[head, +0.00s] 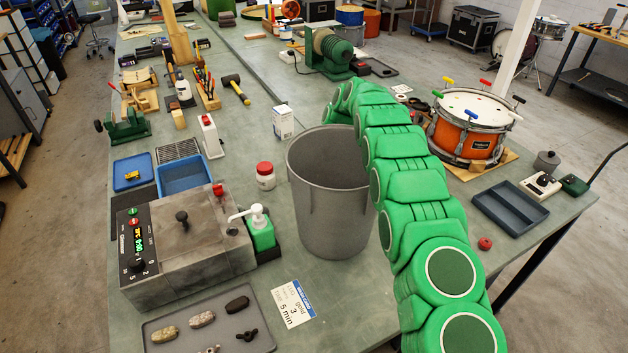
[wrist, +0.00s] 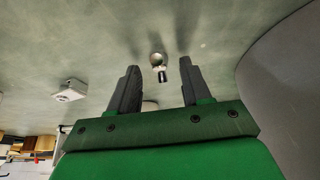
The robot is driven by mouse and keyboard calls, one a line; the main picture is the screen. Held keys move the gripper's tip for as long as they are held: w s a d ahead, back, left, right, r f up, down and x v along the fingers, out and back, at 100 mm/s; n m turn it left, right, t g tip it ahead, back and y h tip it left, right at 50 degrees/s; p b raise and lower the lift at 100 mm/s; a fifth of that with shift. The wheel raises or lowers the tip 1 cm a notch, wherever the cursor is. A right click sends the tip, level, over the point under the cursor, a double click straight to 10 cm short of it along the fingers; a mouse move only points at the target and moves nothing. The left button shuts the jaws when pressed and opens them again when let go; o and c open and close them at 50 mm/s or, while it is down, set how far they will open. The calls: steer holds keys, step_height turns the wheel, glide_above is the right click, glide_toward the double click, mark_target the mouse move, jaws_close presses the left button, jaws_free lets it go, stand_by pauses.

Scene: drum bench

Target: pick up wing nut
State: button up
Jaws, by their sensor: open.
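In the head view, a small black winged piece (head: 247,335), which looks like a wing nut, lies on the grey tray (head: 165,322) at the bottom left. In the wrist view, my gripper (wrist: 158,78) is open over the green bench top, with its two dark fingers apart. Beyond the gap between the fingertips is a small object with a round pale end and a dark and silver part (wrist: 160,70); I cannot tell what it is. Nothing is visibly held. In the head view the gripper is hidden behind the grey bin.
A tall grey bin (head: 330,200) stands beside my green arm; a grey curved wall (wrist: 285,80) fills the right of the wrist view. A drum (head: 468,128) stands right of the arm, a metal bath (head: 180,240) left of the bin.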

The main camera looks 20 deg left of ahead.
jaws_close()
steer(key=shift+r, duration=0.1)
